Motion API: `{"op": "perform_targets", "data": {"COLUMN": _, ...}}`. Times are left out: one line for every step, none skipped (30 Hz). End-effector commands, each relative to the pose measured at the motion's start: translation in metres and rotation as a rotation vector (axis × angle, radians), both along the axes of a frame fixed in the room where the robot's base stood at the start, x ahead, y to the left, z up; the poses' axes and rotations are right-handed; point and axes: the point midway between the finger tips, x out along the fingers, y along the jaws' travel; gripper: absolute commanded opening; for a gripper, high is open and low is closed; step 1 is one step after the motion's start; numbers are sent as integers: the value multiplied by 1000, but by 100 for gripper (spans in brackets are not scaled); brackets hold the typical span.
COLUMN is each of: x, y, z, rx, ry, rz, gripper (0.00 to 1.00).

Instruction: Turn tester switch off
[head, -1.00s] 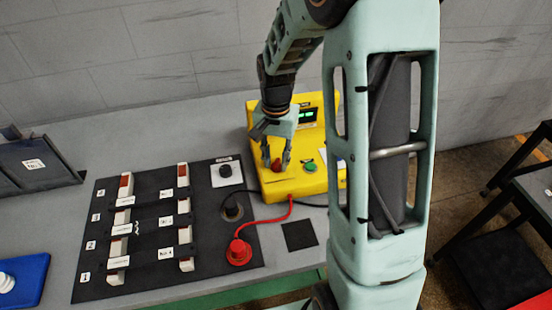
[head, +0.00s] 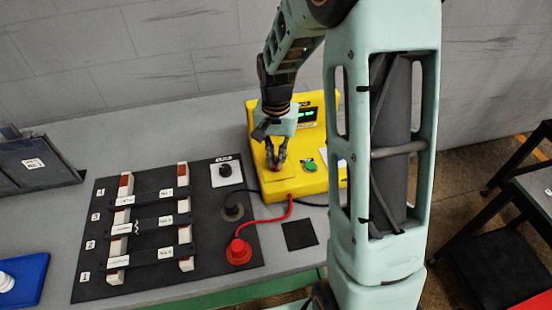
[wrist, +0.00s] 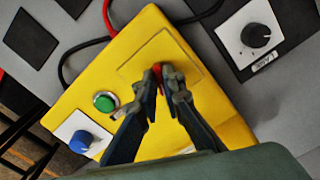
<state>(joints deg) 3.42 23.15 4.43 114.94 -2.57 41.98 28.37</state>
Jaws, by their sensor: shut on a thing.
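The yellow tester (head: 318,188) stands on the table with a lit green display (head: 307,114). Its red knob (wrist: 156,70) is between the fingertips of my gripper (wrist: 164,74) and mostly hidden by them. My gripper (head: 276,168) points down at the tester's front face and is shut on the red knob. A green button (wrist: 104,102) sits beside my fingers; it also shows in the head view (head: 309,166). A blue knob (wrist: 80,141) on a white plate is farther along the same face in the wrist view.
A black knob on a white plate (head: 225,170) is left of the tester. A red plug (head: 238,252) with a red cable sits on the black board (head: 210,272), which carries several bars. A black square (head: 299,235) lies in front of the tester.

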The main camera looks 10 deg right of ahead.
Motion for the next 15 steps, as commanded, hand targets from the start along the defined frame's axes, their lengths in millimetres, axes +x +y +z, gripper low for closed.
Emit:
{"op": "perform_targets", "data": {"x": 0, "y": 0, "z": 0, "rx": 0, "ry": -1, "rz": 26, "gripper": 0}}
{"op": "perform_targets", "data": {"x": 0, "y": 0, "z": 0, "rx": 1, "ry": 0, "rz": 45, "gripper": 0}}
{"op": "perform_targets", "data": {"x": 0, "y": 0, "z": 0, "rx": 0, "ry": 0, "rz": 72, "gripper": 0}}
{"op": "perform_targets", "data": {"x": 0, "y": 0, "z": 0, "rx": 0, "ry": -1, "rz": 94, "gripper": 0}}
{"op": "perform_targets", "data": {"x": 0, "y": 0, "z": 0, "rx": 0, "ry": -1, "rz": 119, "gripper": 0}}
{"op": "perform_targets", "data": {"x": 0, "y": 0, "z": 0, "rx": 0, "ry": -1, "rz": 153, "gripper": 0}}
{"op": "perform_targets", "data": {"x": 0, "y": -1, "z": 0, "rx": 0, "ry": -1, "rz": 179, "gripper": 0}}
{"op": "perform_targets", "data": {"x": 0, "y": -1, "z": 0, "rx": 0, "ry": -1, "rz": 206, "gripper": 0}}
{"op": "perform_targets", "data": {"x": 0, "y": -1, "z": 0, "rx": 0, "ry": -1, "rz": 244, "gripper": 0}}
{"op": "perform_targets", "data": {"x": 0, "y": -1, "z": 0, "rx": -1, "ry": -2, "rz": 272, "gripper": 0}}
{"op": "perform_targets", "data": {"x": 0, "y": -1, "z": 0, "rx": -1, "ry": -2, "rz": 301, "gripper": 0}}
{"op": "perform_targets", "data": {"x": 0, "y": -2, "z": 0, "rx": -1, "ry": -2, "rz": 339, "gripper": 0}}
{"op": "perform_targets", "data": {"x": 0, "y": -2, "z": 0, "rx": -1, "ry": -2, "rz": 368, "gripper": 0}}
{"op": "perform_targets", "data": {"x": 0, "y": -2, "z": 0, "rx": -1, "ry": -2, "rz": 396, "gripper": 0}}
{"op": "perform_targets", "data": {"x": 0, "y": -2, "z": 0, "rx": -1, "ry": -1, "rz": 434, "gripper": 0}}
